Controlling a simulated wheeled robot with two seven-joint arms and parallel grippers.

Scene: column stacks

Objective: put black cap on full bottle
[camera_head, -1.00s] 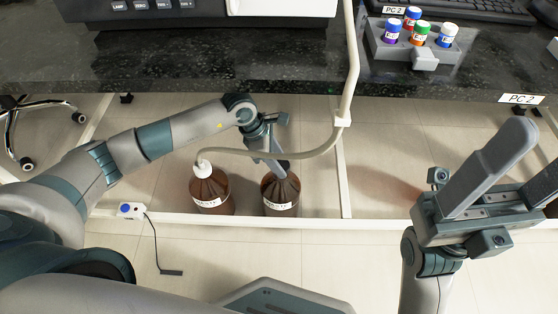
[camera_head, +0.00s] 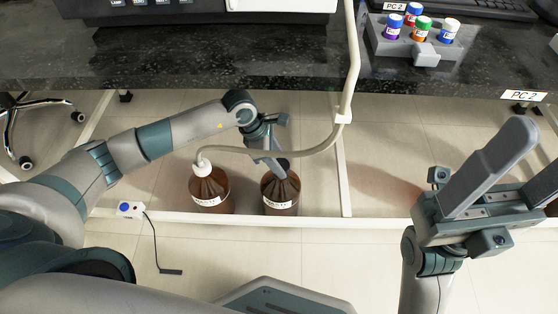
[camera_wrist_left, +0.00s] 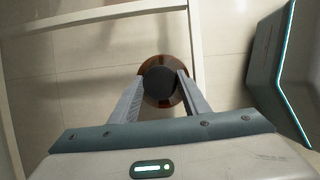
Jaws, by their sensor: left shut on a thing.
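The black cap (camera_wrist_left: 160,82) is between the fingers of my left gripper (camera_wrist_left: 160,90) in the left wrist view, and the gripper is shut on it. Behind the cap, the brown bottle (camera_wrist_left: 152,60) shows as a ring around it. In the head view my left gripper (camera_head: 277,161) reaches down to the top of this right-hand brown bottle (camera_head: 281,195), which stands upright with a white label. The fingers partly hide the cap and neck, so I cannot tell whether the cap is seated. My right gripper (camera_head: 518,168) is open and empty at the right.
A second brown bottle (camera_head: 210,192) with a white cap and a hose (camera_head: 270,154) stands just left. A white frame bar (camera_head: 320,222) runs before both bottles. The dark bench top (camera_head: 200,65) overhangs behind, with a vial rack (camera_head: 400,47).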

